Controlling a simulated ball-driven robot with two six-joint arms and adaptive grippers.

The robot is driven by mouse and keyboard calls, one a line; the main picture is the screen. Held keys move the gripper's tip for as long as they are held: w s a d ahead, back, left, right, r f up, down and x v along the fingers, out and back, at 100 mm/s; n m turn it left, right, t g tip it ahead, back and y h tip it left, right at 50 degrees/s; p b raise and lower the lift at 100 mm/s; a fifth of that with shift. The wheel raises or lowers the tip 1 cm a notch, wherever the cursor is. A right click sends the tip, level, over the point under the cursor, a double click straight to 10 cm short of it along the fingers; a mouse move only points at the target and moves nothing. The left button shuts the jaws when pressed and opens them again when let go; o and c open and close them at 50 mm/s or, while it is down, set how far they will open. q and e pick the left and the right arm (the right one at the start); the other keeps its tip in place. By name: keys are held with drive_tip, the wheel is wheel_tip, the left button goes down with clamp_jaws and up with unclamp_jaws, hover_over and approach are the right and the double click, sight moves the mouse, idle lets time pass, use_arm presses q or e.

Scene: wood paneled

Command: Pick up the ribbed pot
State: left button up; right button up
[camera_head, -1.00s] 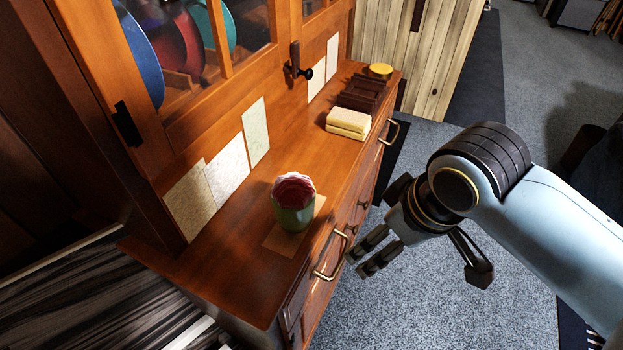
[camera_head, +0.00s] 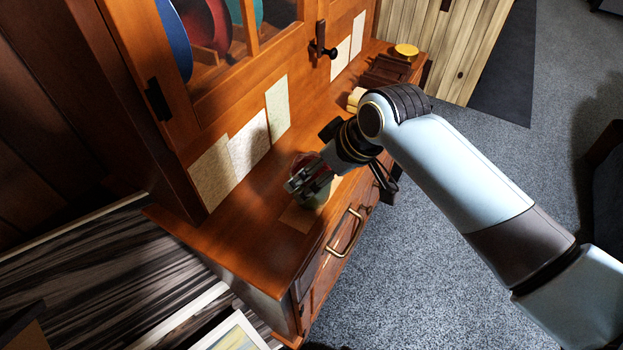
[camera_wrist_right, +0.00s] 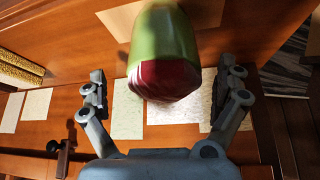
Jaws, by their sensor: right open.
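The ribbed pot (camera_head: 321,195), green with a ribbed dark red and pink top, stands on a tan square mat (camera_head: 296,218) on the wooden cabinet counter. My right gripper (camera_head: 296,186) is over the pot in the head view and hides much of it. In the right wrist view the pot (camera_wrist_right: 165,45) appears upside down, between the two open fingers of my right gripper (camera_wrist_right: 163,78). A gap shows on both sides of it, and no finger visibly touches it. My left gripper is out of view.
Pale sheets (camera_head: 248,145) line the cabinet back behind the pot. A cream block (camera_head: 355,99), a dark brown stack (camera_head: 385,70) and a yellow round item (camera_head: 406,51) lie farther along the counter. Brass handles (camera_head: 345,234) stick out of the drawer fronts.

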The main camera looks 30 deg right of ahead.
sight(317, 201)
drive_tip(key=x, duration=0.4)
drive_tip(key=shift+s+a+f, duration=0.1)
drive_tip(key=shift+s+a, duration=0.05)
drive_tip(key=c, duration=1.4)
